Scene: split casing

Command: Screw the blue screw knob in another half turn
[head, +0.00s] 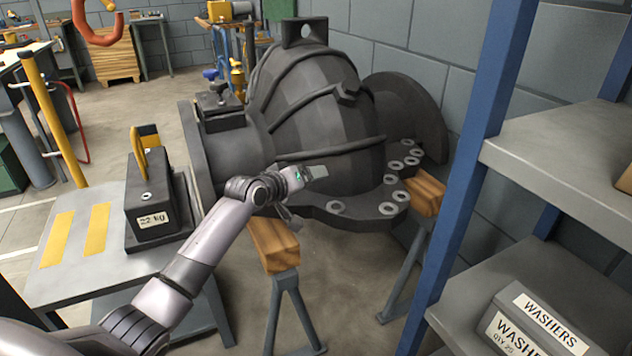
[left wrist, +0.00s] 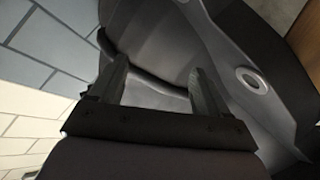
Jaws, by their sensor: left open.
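I cannot tell for sure which is the screw knob. The large dark grey casing (head: 320,105) rests on wooden-topped stands. My left gripper (head: 308,182) is in front of the casing's lower side, close to its flange and well apart from the blue knobs. In the left wrist view its two fingers (left wrist: 158,82) are spread with nothing held between them. No blue knob shows there. My right gripper is not in view.
A flange (head: 360,205) with several washer-like rings runs along the casing's lower right. A 22 kg weight (head: 150,205) stands on a grey table (head: 75,275) at left. A blue-posted shelf (head: 560,145) with a washers box (head: 530,325) closes the right side.

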